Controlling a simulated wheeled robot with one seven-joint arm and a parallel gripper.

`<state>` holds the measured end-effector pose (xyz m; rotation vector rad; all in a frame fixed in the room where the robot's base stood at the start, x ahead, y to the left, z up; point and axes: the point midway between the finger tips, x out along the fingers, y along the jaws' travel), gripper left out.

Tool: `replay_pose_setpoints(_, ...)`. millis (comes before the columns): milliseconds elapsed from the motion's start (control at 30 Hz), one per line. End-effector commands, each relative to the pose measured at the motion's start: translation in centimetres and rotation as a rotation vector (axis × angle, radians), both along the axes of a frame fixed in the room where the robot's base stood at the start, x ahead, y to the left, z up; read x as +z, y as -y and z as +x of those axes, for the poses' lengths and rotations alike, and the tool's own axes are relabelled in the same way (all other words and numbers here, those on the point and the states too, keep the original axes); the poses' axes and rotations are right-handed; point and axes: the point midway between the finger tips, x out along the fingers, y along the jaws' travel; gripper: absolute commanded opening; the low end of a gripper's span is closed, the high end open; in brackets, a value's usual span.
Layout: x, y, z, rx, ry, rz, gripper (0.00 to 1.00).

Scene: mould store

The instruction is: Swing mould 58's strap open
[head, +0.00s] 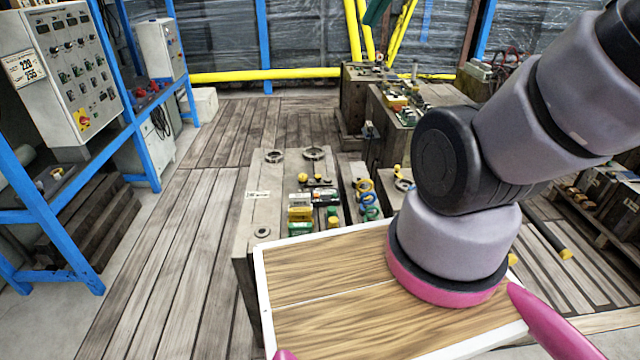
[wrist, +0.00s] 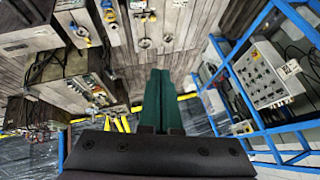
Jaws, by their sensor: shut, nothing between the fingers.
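My gripper (wrist: 162,100) shows in the wrist view as two dark green fingers pressed together, shut and empty, in the air over the floor. In the head view, a dark green piece at the top edge may be its tip; the rest is outside the frame. A grey mould block (head: 262,215) stands just beyond my base, with round rings and a small white label (head: 258,194) on top. I cannot read the label. A narrower block (head: 349,172) stands beside it. I cannot tell which mould is 58 or make out its strap. My fingers touch no mould.
Larger blocks (head: 360,78) with coloured fittings stand farther back. A blue frame (head: 150,172) with a control cabinet (head: 70,75) lines the left. A yellow rail (head: 265,75) runs along the back. The plank floor (head: 165,250) left of the moulds is clear.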

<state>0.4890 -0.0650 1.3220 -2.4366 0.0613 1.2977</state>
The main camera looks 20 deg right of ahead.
Motion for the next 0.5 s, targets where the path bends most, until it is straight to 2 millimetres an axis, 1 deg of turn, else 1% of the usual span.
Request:
replay_pose_setpoints(33, -0.5, 0.4, 1.1, 0.013, -0.005, -0.028, 0.00)
replay_pose_setpoints(267, -3.2, 2.2, 6.8, 0.113, -0.001, -0.189, 0.00)
replay_pose_setpoints(500, -7.0, 3.8, 12.5, 0.247, 0.001, -0.344, 0.00)
